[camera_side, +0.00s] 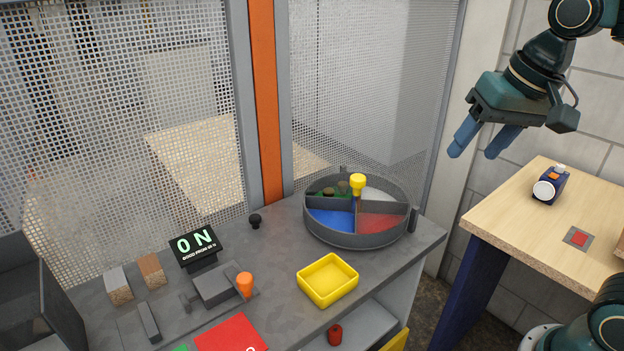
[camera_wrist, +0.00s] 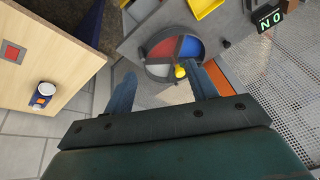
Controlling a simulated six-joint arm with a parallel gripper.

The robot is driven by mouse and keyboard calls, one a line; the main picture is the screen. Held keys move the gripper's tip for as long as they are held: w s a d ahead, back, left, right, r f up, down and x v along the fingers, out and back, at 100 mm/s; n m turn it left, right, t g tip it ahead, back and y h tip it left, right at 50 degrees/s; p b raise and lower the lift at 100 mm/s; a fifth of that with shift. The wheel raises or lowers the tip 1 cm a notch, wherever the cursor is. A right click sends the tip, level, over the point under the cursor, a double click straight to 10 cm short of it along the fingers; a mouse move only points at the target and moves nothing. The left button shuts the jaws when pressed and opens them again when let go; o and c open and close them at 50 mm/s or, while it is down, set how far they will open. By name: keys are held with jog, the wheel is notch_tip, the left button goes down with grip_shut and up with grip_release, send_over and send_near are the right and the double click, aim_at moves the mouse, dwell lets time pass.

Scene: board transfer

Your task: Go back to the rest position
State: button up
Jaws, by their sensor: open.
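My gripper (camera_side: 483,141) hangs in the air at the upper right of the side view, its two blue fingers spread and nothing between them. It is above the gap between the grey bench and the wooden table, well clear of both. In the wrist view the fingers of my gripper (camera_wrist: 160,88) stand apart, with the floor and the bench edge visible between them.
A round divided tray (camera_side: 355,241) with a yellow knob (camera_side: 358,181) stands on the grey bench (camera_side: 287,255). The wooden table (camera_side: 515,212) carries a blue device (camera_side: 550,185). A mesh fence stands behind.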

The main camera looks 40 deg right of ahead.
jog(key=s+f+n+t, duration=0.1)
jog(key=s+f+n, duration=0.4)
jog(key=s, duration=0.3)
jog(key=shift+s+a, duration=0.15)
jog(key=shift+a, duration=0.15)
jog(key=w+d+r+n+g, duration=0.1)
jog(key=w+r, duration=0.2)
jog(key=w, duration=0.6)
jog(key=w+d+r+n+g, duration=0.1)
jog(key=w+r, duration=0.3)
jog(key=w, duration=0.6)
jog(key=w+d+f+g, duration=0.1)
jog(key=w+f, duration=0.1)
jog(key=w, duration=0.3)
jog(key=w+d+f+g, duration=0.1)
jog(key=w+f, duration=0.2)
jog(key=w, duration=0.3)
jog(key=w+d+f+n+g, duration=0.1)
jog(key=w+f, duration=0.1)
jog(key=w, duration=0.4)
jog(key=shift+f, duration=0.4)
